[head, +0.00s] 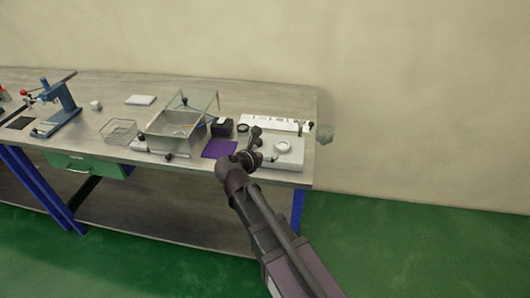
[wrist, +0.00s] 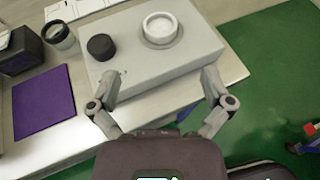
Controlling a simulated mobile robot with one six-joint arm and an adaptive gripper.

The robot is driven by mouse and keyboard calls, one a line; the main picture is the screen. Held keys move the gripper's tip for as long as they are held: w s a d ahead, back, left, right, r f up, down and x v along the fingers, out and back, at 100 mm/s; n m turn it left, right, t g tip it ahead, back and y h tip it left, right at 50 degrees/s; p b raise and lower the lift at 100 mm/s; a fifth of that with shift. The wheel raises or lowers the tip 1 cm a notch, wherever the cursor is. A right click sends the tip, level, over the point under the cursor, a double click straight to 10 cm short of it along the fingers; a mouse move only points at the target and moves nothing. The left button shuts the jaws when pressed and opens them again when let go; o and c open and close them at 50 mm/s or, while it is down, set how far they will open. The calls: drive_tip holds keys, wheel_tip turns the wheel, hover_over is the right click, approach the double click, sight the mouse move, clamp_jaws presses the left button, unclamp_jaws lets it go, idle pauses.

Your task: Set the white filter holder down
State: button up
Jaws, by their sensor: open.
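A white round ring-shaped piece, which looks like the white filter holder (wrist: 161,27), sits on top of a light grey box-shaped device (wrist: 165,71). In the head view the filter holder (head: 283,146) shows on the device near the right end of the bench. My gripper (wrist: 160,82) is open and empty, its two fingers spread over the device's near edge, short of the holder and apart from it. In the head view my gripper (head: 253,146) is partly hidden by my own wrist at the device's left side.
A black knob (wrist: 101,47) stands on the device, left of the holder. A purple mat (wrist: 44,104), a dark box (wrist: 28,50) and a small round jar (wrist: 60,36) lie to the left. A glass-covered metal box (head: 172,125) stands further left. Green floor lies beyond the bench's right edge.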

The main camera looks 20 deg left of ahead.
idle(0.4)
drive_tip(key=w+d+f+m+g, duration=0.1)
drive_tip(key=d+m, duration=0.1)
drive_tip(key=d, duration=0.2)
drive_tip(key=w+d+f+m+g+h, duration=0.1)
drive_tip(key=d+m, duration=0.2)
drive_tip(key=d, duration=0.2)
drive_tip(key=w+d+f+m+g+h, duration=0.1)
drive_tip(key=d+f+m, duration=0.1)
drive_tip(key=d, duration=0.3)
drive_tip(key=shift+w+m+g, duration=0.25)
drive_tip(key=shift+m+g, duration=0.15)
drive_tip(key=shift+m, duration=0.3)
drive_tip(key=s+d+f+m+g+y, duration=0.1)
drive_tip(key=s+d+f+m+g, duration=0.1)
drive_tip(key=d+m, duration=0.6)
drive_tip(key=s+d+f+m+g+y, duration=0.1)
drive_tip(key=s+d+f+m+g, duration=0.2)
drive_tip(key=d+m, duration=0.6)
drive_tip(key=s+d+f+m+g+y, duration=0.2)
drive_tip(key=s+d+m+g, duration=0.2)
drive_tip(key=d+m, duration=0.4)
drive_tip(key=d, duration=0.6)
drive_tip(key=shift+d+f+m+g, duration=0.2)
drive_tip(key=shift+f+m+g, duration=0.1)
drive_tip(key=shift+m, duration=0.1)
